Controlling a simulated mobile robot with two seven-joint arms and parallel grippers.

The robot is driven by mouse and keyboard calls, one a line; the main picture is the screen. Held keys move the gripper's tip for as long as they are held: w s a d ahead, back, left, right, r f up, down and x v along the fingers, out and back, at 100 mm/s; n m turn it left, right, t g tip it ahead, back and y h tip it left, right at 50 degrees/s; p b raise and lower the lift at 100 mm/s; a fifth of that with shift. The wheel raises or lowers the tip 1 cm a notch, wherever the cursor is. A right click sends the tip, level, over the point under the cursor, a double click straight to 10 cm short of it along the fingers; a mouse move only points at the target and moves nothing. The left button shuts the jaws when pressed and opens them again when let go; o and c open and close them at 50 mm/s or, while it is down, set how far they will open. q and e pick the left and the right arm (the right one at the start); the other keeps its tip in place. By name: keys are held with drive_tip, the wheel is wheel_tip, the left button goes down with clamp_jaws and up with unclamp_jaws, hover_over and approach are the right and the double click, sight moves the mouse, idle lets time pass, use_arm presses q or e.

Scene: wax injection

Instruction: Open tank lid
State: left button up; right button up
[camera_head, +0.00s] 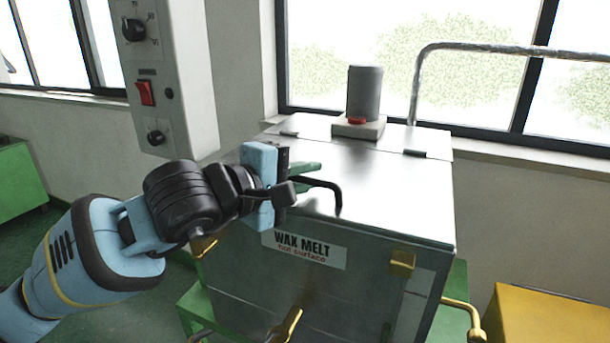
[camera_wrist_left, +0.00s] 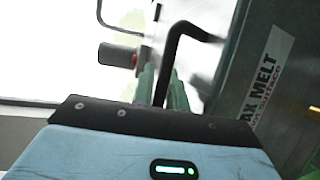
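The wax melt tank (camera_head: 370,290) is a metal box with a flat, shiny lid (camera_head: 385,185), which lies shut. A black bent handle (camera_head: 335,195) stands at the lid's front left; it also shows in the left wrist view (camera_wrist_left: 172,45). My left gripper (camera_head: 303,185) is at the handle, with its green fingers on either side of the bar. In the left wrist view the bar runs between the fingertips (camera_wrist_left: 164,75) with little gap. I cannot tell whether they press on it. My right gripper is not in view.
A control box (camera_head: 165,80) with knobs and a red switch hangs at the upper left. A metal pipe (camera_head: 500,48) runs at the back right. A yellow box (camera_head: 550,318) stands at the lower right.

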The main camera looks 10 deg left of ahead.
use_arm(q)
clamp_jaws()
